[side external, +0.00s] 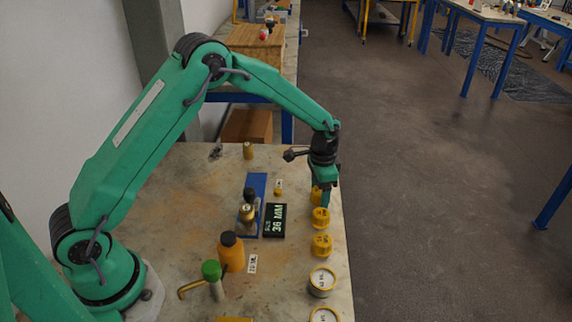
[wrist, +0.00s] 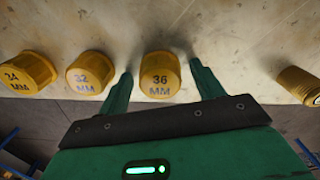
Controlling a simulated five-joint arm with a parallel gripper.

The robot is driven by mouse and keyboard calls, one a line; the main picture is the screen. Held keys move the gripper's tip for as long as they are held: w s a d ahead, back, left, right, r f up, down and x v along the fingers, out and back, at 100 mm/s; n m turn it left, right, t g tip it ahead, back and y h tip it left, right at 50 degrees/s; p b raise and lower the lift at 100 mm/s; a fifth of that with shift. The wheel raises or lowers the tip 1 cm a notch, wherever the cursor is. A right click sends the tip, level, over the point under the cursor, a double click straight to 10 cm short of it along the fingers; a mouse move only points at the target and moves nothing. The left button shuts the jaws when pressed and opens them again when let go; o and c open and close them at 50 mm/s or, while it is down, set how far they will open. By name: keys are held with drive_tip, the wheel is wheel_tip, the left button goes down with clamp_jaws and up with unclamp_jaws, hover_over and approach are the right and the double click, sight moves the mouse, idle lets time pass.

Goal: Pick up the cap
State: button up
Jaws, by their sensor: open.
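Three yellow caps stand in a row in the wrist view, marked 34 MM (wrist: 28,73), 32 MM (wrist: 86,74) and 36 MM (wrist: 160,76). My gripper (wrist: 161,69) is open, with one green finger on each side of the 36 MM cap. Gaps show between the fingers and that cap, and nothing is held. In the side external view my gripper (side external: 322,196) points down at the table's right edge. The cap there (side external: 316,195) is partly hidden by the fingers. Two other yellow caps stand nearer the camera, one (side external: 321,218) close to the gripper and another (side external: 321,246) beyond it.
A black display (side external: 278,220) reading 36 MM lies left of the caps, beside a blue mat (side external: 258,183) bearing a small vessel (side external: 248,208). An orange bottle (side external: 231,252), a green-topped item (side external: 212,272) and round tins (side external: 321,282) stand nearer. A yellow cylinder (wrist: 300,86) is at right in the wrist view.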

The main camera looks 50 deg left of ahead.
drive_tip(key=c, duration=1)
drive_tip(key=shift+r, duration=0.15)
drive_tip(key=shift+r, duration=0.5)
drive_tip(key=r, duration=0.3)
drive_tip(key=shift+s+d+r, duration=0.15)
drive_tip(key=shift+d, duration=0.1)
drive_tip(key=s+d+r, duration=0.2)
drive_tip(key=d, duration=0.1)
drive_tip(key=s+d+r, duration=0.2)
drive_tip(key=d, duration=0.1)
drive_tip(key=s+d+r, duration=0.2)
drive_tip(key=d, duration=0.1)
drive_tip(key=shift+s+r, duration=0.2)
drive_tip(key=shift+s, duration=0.15)
drive_tip(key=shift+a, duration=0.15)
